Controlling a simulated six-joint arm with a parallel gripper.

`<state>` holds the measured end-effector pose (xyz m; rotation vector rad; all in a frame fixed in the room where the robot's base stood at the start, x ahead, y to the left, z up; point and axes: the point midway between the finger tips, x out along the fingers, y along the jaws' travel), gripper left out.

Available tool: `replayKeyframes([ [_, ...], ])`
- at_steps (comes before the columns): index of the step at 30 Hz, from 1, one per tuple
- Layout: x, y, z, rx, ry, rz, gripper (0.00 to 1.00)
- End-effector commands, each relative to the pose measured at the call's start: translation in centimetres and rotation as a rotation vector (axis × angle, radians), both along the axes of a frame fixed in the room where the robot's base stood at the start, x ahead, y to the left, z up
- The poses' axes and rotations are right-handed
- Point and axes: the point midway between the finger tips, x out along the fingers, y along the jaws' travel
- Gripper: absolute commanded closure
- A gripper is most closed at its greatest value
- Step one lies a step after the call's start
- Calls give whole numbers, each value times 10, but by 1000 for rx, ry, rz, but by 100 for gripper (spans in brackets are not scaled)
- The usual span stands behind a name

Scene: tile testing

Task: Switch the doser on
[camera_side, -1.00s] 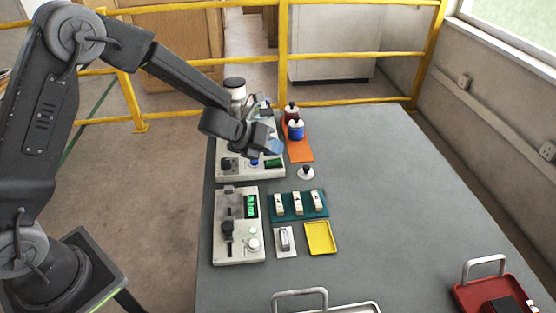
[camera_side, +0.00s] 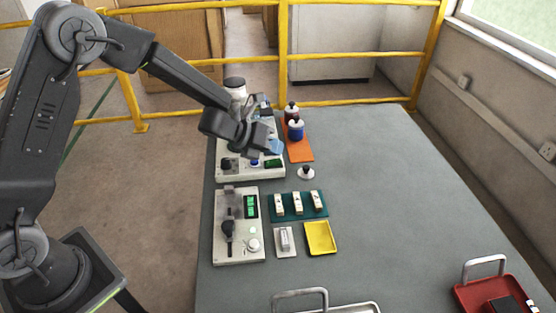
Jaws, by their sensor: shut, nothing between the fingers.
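A pale control unit (camera_side: 235,174) stands at the back of the bench, and it looks like the doser. On its front strip are a black knob (camera_side: 227,163), a blue button (camera_side: 254,163) and a dark display with green on it (camera_side: 273,163). A jar with a dark lid (camera_side: 235,89) stands at its rear. My gripper (camera_side: 275,147), with blue fingertips, is shut and empty above the right part of this unit. My wrist hides much of the unit's top. I cannot tell whether the fingertips touch it or which way its switch is set.
A second pale unit (camera_side: 236,252) with a lit green display stands in front. Two bottles (camera_side: 295,129) stand on an orange mat (camera_side: 301,153). A white piece with a black knob (camera_side: 306,173), a teal rack (camera_side: 290,216) and a yellow tray (camera_side: 320,238) are nearby. The bench's right side is mostly clear.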

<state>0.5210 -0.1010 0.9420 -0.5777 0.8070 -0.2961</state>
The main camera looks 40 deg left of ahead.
Motion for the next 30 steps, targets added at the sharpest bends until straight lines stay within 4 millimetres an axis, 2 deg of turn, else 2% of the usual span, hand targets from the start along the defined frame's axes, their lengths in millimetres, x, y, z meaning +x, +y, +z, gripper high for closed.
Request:
replayKeyframes([
  [7,1,0,-8,-1,1,0,100],
  [30,1,-1,-12,-1,0,1,100],
])
